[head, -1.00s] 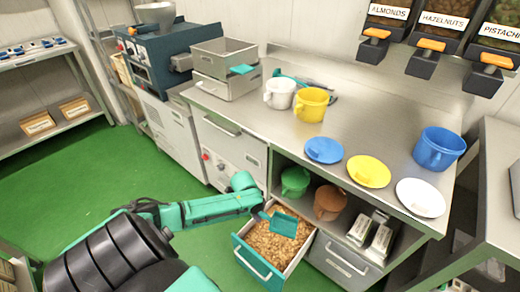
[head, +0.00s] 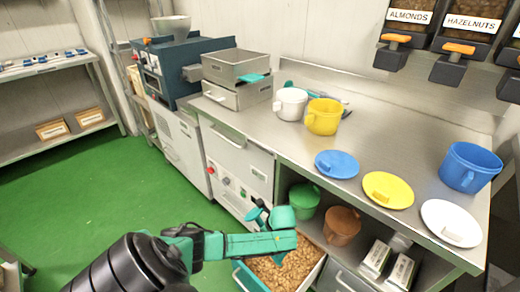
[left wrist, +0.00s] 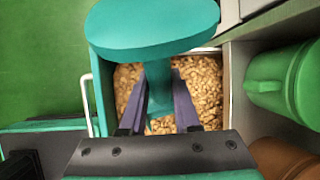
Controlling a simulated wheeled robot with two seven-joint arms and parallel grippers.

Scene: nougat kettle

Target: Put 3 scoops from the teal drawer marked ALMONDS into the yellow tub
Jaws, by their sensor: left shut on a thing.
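My left gripper (head: 269,214) is shut on a teal scoop (head: 255,216), held above the open drawer at its far left side. In the left wrist view the scoop (left wrist: 150,28) looms large, its handle between my fingers. I cannot tell whether the scoop holds nuts. The drawer (head: 240,277), with a teal front, is pulled out and full of tan nut pieces; my arm hides part of it and no label shows on it. The yellow tub (head: 323,118) stands upright on the steel counter, its top open. My right gripper is out of view.
A white tub (head: 290,104) stands beside the yellow one. Blue (head: 337,164), yellow (head: 387,190) and white (head: 452,222) lids lie along the counter's front edge, with a blue tub (head: 468,168) to the right. Green (head: 304,200) and brown (head: 342,225) tubs sit on the lower shelf.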

